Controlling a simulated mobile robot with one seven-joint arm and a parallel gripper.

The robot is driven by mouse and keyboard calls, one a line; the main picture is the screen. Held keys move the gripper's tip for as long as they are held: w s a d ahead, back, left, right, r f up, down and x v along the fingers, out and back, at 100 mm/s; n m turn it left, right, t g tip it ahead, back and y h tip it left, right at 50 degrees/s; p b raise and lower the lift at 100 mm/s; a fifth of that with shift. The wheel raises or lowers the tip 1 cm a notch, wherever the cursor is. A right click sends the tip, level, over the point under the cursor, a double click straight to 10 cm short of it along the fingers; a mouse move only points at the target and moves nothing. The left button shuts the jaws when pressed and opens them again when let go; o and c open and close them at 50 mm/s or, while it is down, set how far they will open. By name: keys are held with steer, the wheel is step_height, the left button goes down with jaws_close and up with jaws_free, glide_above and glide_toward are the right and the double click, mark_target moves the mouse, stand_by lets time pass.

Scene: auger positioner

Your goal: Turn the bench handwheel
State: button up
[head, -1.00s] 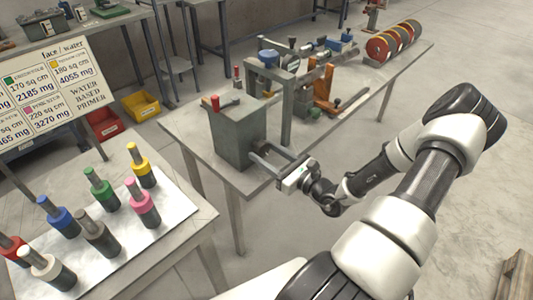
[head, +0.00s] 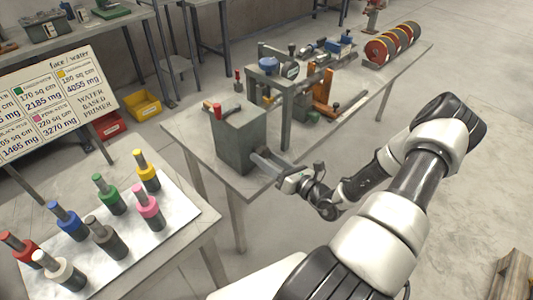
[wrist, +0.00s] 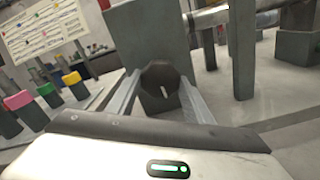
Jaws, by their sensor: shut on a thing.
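The bench handwheel (wrist: 160,86) shows in the wrist view as a dark, many-sided knob with a pale mark on its face. It sits on the front of a grey box (head: 240,138) at the near end of the long bench. My gripper (wrist: 161,88) has one finger on each side of the handwheel and is shut on it. In the head view my gripper (head: 262,163) reaches the box's lower right side; the handwheel is hidden there behind the fingers. A red-topped handle (head: 216,111) stands on the box.
A metal post frame (head: 288,110) and several tools stand behind the box on the bench (head: 185,127). Coloured discs (head: 390,45) lie at its far end. A table (head: 195,222) with several coloured-top cylinders and a sign (head: 60,95) is at left.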

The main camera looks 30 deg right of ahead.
steer(key=m+p, duration=0.3)
steer(key=m, duration=0.3)
steer(key=shift+r, duration=0.1)
steer(key=shift+m, duration=0.4)
stand_by(0.3)
steer(key=o, duration=1)
steer(key=shift+s, duration=0.1)
steer(key=v, duration=1.7)
steer(key=shift+s, duration=0.15)
